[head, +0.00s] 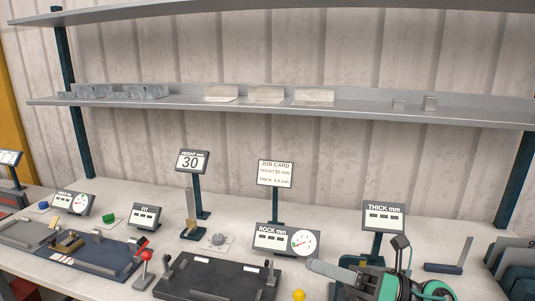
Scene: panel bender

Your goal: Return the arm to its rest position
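My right gripper (390,278) shows at the bottom right, with dark and green parts, in front of the stand of the THICK mm display (383,216). Its fingers are cut off or hidden among its own parts, so I cannot tell whether it is open or shut. A grey rounded bar (325,268) lies just left of it; I cannot tell whether they touch. My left gripper is not in view.
The bench (240,258) carries a black fixture plate (215,280), a red-knobbed lever (146,257), a ROCK mm gauge (286,240), a HEIGHT display (192,162) and a job card (275,174). A shelf (360,108) with metal parts spans the back. Dark bins (515,270) stand at right.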

